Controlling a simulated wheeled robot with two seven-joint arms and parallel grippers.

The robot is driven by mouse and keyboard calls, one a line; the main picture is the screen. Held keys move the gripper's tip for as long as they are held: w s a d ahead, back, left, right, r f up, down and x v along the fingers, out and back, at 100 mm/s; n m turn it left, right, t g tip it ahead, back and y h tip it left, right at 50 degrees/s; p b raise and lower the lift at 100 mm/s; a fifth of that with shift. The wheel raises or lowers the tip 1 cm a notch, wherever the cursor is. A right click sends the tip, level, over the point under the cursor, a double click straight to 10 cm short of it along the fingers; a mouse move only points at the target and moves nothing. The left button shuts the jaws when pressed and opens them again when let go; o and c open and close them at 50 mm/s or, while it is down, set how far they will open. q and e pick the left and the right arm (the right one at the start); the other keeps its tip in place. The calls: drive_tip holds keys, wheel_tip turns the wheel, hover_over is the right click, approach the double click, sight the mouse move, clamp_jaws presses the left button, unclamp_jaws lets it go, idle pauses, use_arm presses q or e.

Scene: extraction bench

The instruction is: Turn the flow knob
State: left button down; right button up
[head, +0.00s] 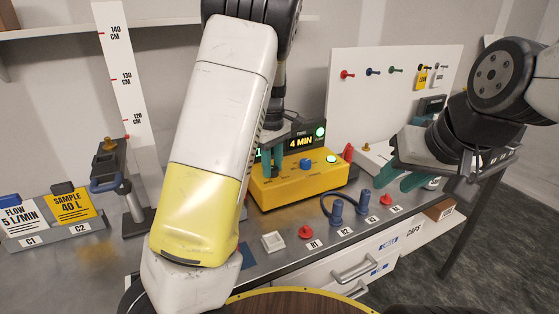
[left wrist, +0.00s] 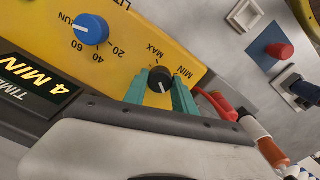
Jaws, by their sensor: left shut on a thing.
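The yellow pump box (head: 300,187) stands on the bench in the head view. In the left wrist view a black knob (left wrist: 159,76) with a white mark sits on its yellow face, beside MIN and MAX labels; I take it as the flow knob. My left gripper (left wrist: 161,87) has its teal fingers on both sides of this knob, shut on it. In the head view the left gripper (head: 272,160) is partly behind my arm, and the black knob is hidden. My right gripper (head: 398,178) is open and empty, right of the box.
A blue dial (left wrist: 91,29) sits near the black knob on the same face. The timer display (head: 301,143) reads 4 MIN. Red pegs and blue connectors (head: 337,210) stand along the front edge. A sampler stand (head: 122,190) and sign cards (head: 73,206) are at left.

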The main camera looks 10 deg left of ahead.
sight(273, 168)
use_arm(q)
drive_tip(key=shift+m, duration=0.4)
drive_tip(key=m, duration=1.1)
idle(0.6)
drive_tip(key=c, duration=1)
unclamp_jaws()
wheel_tip(273, 168, up, 8)
drive_tip(key=shift+f, duration=0.1)
